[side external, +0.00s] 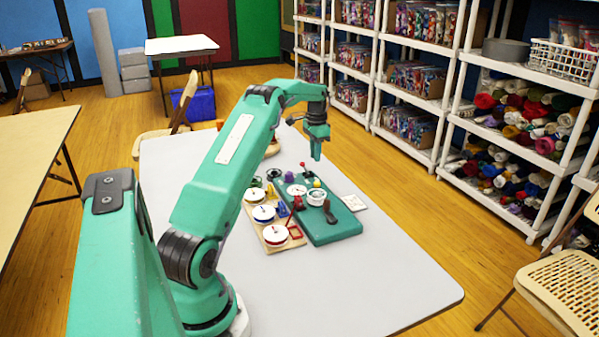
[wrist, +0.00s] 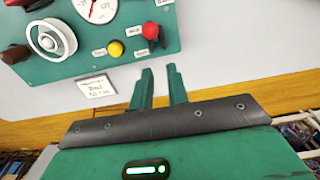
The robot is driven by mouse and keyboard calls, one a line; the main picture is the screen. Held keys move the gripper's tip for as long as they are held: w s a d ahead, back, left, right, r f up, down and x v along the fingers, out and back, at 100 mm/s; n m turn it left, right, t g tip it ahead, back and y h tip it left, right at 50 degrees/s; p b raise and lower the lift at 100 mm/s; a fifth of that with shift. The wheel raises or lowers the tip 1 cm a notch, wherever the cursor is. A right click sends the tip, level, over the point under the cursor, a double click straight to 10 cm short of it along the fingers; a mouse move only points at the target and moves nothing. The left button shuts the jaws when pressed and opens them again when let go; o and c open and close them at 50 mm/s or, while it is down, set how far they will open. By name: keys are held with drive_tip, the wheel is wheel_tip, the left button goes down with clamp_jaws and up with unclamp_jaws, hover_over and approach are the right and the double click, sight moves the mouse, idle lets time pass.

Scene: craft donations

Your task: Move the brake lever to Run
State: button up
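A green control panel (side external: 338,231) lies on the table. Near its far end stands a lever with a red knob (side external: 302,165), which I take for the brake lever. In the wrist view its red knob (wrist: 150,30) is at the top, next to two small labels too blurred to read. My gripper (side external: 316,157) is above the far end of the panel, apart from the lever. In the wrist view my gripper (wrist: 159,69) has its two fingers a little apart with nothing between them. The red knob is just beyond the fingertips in that picture.
A yellow knob (wrist: 115,48), a white handwheel (wrist: 51,38) and a dial (wrist: 98,8) are on the panel. A white card (side external: 354,203) lies beside it. A wooden board with reels (side external: 263,213) adjoins it. The table's near right is clear.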

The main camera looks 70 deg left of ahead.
wheel_tip(320, 180, up, 4)
drive_tip(key=shift+r, duration=0.25)
idle(0.4)
drive_tip(key=s+d+r+t, duration=0.1)
drive_tip(key=d+r, duration=0.4)
drive_tip(key=d, duration=0.4)
drive_tip(key=s+d+r+t+y, duration=0.1)
drive_tip(key=d+r, duration=0.5)
drive_tip(key=d, duration=0.3)
drive_tip(key=s+d+r+t, duration=0.1)
drive_tip(key=d+r, duration=0.4)
drive_tip(key=d, duration=0.4)
drive_tip(key=s+d+f+t+h, duration=0.1)
drive_tip(key=s+d+f, duration=0.3)
drive_tip(key=s+d, duration=1.3)
drive_tip(key=s+t, duration=0.1)
drive_tip(key=s, duration=0.1)
drive_tip(key=shift+s+f+t, duration=0.2)
drive_tip(key=shift+s+t, duration=0.1)
